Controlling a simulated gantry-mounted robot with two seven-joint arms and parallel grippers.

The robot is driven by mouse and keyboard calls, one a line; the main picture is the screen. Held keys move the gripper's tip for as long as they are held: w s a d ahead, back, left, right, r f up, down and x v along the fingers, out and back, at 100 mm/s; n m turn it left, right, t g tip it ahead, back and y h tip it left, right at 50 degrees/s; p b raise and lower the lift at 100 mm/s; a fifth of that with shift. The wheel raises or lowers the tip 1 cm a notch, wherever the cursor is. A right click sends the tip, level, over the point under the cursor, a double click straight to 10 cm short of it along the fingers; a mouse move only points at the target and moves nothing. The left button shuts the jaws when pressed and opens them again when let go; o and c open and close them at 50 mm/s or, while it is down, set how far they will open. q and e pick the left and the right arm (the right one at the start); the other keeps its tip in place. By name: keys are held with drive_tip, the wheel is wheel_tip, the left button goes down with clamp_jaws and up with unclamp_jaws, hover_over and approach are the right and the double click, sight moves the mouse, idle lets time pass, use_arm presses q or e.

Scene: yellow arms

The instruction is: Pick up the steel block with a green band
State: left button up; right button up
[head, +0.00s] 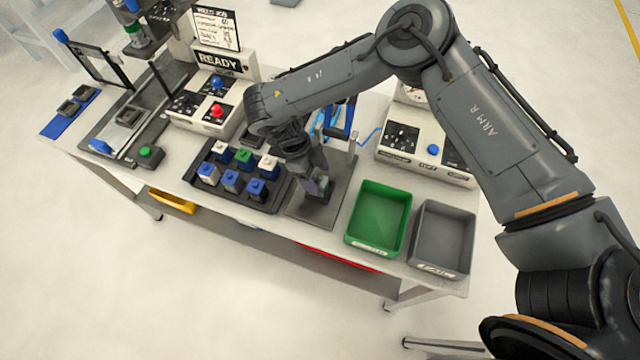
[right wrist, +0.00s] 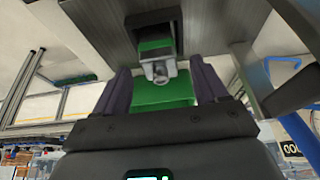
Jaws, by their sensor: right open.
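The steel block with a green band (right wrist: 157,45) shows in the right wrist view against a dark grey plate, with a small metal knob facing me. My right gripper (right wrist: 160,75) is open, one dark finger on each side of the view, and the block lies in line with the gap between them. I cannot tell contact. Another green surface (right wrist: 165,95) shows between the fingers; what it belongs to is unclear. In the head view my right gripper (head: 317,187) points down over the grey plate (head: 300,207) and mostly hides what is there. My left gripper is out of view.
A black tray (head: 225,199) left of the gripper holds several blue, white and green blocks. A green bin (head: 378,220) and a grey bin (head: 443,237) stand to the right. A blue fixture (head: 340,120) rises just behind. Control boxes line the back.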

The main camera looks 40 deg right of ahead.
drive_tip(key=shift+x, duration=1.5)
drive_tip(key=shift+w, duration=0.1)
clamp_jaws()
